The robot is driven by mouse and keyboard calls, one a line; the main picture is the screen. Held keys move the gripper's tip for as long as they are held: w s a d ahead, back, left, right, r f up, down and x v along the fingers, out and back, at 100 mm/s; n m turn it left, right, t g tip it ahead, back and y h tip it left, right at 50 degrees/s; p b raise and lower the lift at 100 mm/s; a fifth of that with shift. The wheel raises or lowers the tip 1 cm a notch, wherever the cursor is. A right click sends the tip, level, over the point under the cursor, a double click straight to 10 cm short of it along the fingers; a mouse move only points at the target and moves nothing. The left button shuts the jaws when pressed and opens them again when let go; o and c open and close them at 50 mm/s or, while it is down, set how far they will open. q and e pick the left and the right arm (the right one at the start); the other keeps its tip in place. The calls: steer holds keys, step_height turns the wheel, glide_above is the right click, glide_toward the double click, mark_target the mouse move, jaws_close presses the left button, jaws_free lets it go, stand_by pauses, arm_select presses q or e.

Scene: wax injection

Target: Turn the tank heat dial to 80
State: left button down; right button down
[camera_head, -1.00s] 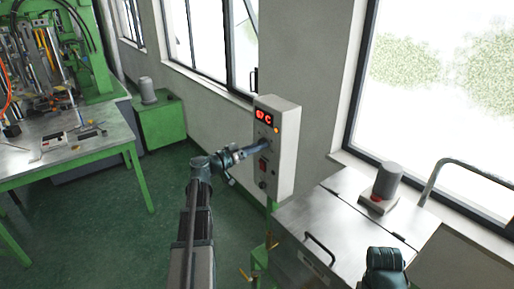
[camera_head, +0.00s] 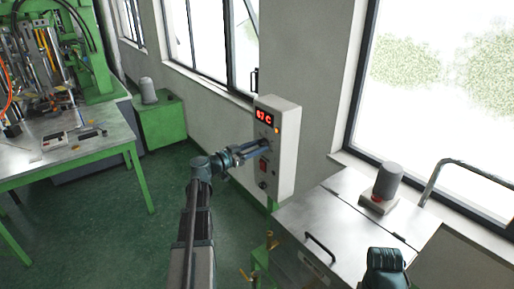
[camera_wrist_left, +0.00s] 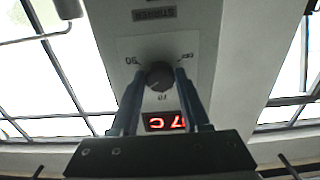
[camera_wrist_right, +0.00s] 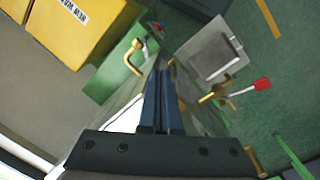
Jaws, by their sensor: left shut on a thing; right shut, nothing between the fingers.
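The control box (camera_head: 287,150) is a pale upright box with a red display (camera_head: 264,117) that seems to read 67 C. In the left wrist view the dark round heat dial (camera_wrist_left: 159,75) sits on the box face, upside down, with 90 marked beside it. My left gripper (camera_head: 262,145) reaches the box from the left. In the left wrist view its fingers (camera_wrist_left: 160,80) stand on both sides of the dial, shut on it. My right gripper (camera_wrist_right: 163,75) is shut and empty, away from the box. In the head view only part of my right arm shows at the bottom.
A metal tank (camera_head: 335,215) with a lid handle (camera_head: 320,246) stands right of the box. A grey cylinder (camera_head: 387,180) sits on it.

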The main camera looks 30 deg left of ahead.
arm_select(q)
steer(key=shift+s+f, duration=0.1)
steer(key=shift+c, duration=1.9)
jaws_free()
steer(key=v, duration=1.3)
steer(key=shift+s+a, duration=0.2)
steer(key=shift+s, duration=0.15)
